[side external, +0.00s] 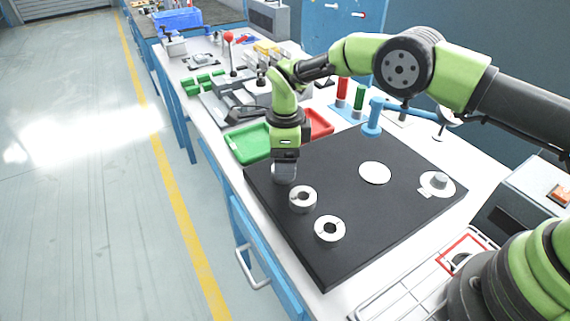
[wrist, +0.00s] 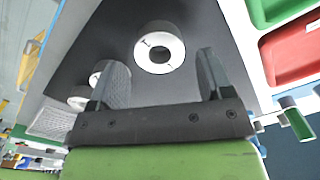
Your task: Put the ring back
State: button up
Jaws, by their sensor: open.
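My gripper (side external: 284,170) points down over the left corner of the black mat (side external: 345,255). In the wrist view its two fingers (wrist: 160,62) are apart, with a pale ring (wrist: 176,50) showing between and beyond the tips. I cannot tell whether the fingers touch it; in the side view the gripper mostly hides this spot. Two more slotted silver rings, a nearer one (side external: 330,240) and a middle one (side external: 303,207), lie on the mat in line with it. A flat white disc (side external: 375,173) and a round plate with a raised hub (side external: 437,181) lie on the mat's right side.
A green tray (side external: 248,142) and a red tray (side external: 319,124) stand just behind the gripper. A blue stand (side external: 372,118) and red and green cylinders rise at the back. A wire rack (side external: 400,293) lies at the front right. The mat's middle is clear.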

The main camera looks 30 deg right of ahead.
notch_tip(320, 180, up, 19)
jog(key=s+d+n+t, duration=0.1)
jog(key=s+d+n, duration=0.1)
jog(key=d+n, duration=0.15)
jog(key=s+d+r+n+t+y, duration=0.1)
jog(key=s+d+r+n+t, duration=0.15)
jog(key=s+r+n, duration=0.55)
jog(key=s+d+n+t, duration=0.2)
jog(key=s+n, duration=0.2)
jog(key=s, duration=0.5)
jog(key=s+d+r+n+t+y, duration=0.1)
jog(key=s+n, duration=0.3)
jog(key=s, duration=0.5)
jog(key=shift+d+r+t, duration=0.2)
jog(key=shift+d+t, duration=0.15)
jog(key=shift+d, duration=0.3)
jog(key=shift+s+n, duration=0.1)
jog(key=shift+n, duration=0.15)
